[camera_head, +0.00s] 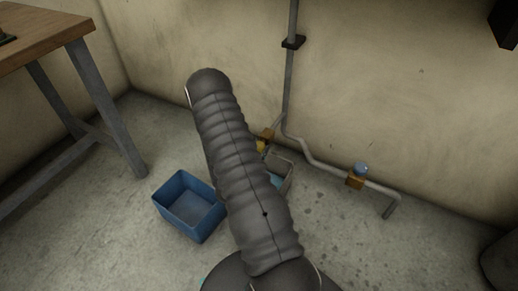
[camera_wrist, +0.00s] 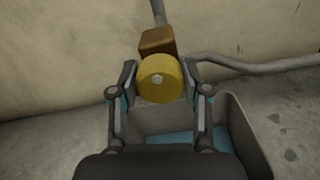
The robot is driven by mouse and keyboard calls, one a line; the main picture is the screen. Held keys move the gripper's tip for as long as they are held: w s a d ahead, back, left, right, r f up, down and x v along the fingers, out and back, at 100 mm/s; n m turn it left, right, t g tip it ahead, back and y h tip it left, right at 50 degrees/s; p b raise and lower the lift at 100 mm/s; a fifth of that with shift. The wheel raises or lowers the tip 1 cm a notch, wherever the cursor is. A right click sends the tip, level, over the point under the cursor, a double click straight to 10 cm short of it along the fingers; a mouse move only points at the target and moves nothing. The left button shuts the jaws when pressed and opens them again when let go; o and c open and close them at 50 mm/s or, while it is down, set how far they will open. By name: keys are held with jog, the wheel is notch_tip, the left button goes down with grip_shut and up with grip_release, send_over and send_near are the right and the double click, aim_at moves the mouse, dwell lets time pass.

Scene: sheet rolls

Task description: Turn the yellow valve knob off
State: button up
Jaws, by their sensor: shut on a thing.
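The yellow valve knob (camera_wrist: 160,78) is a round disc with a pale centre, on a brown valve block (camera_wrist: 157,41) on the pipe. In the wrist view my gripper (camera_wrist: 160,82) has one finger on each side of the knob, shut on it. In the head view a small bit of the yellow knob (camera_head: 261,146) shows beside my arm, next to the brown block (camera_head: 268,134). My arm hides the gripper there. The knob's turn angle cannot be told.
A grey bin (camera_wrist: 245,140) with a blue inside stands below the knob. A blue bin (camera_head: 190,205) stands on the floor to its left. A second valve with a blue knob (camera_head: 361,169) is on the pipe (camera_head: 320,166) to the right. A wooden table (camera_head: 45,35) is at the left.

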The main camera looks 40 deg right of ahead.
jog(key=m+b, duration=0.3)
jog(key=shift+f+m+b, duration=0.25)
jog(key=shift+m+b, duration=0.15)
jog(key=m+b, duration=0.2)
jog(key=m, duration=0.1)
jog(key=shift+r+m, duration=0.1)
jog(key=shift+m, duration=0.3)
jog(key=m, duration=0.4)
jog(key=shift+r, duration=0.1)
jog(key=m, duration=0.5)
jog(key=shift+m, duration=0.3)
jog(key=o, duration=1.1)
jog(key=shift+o, duration=0.2)
jog(key=v, duration=1.2)
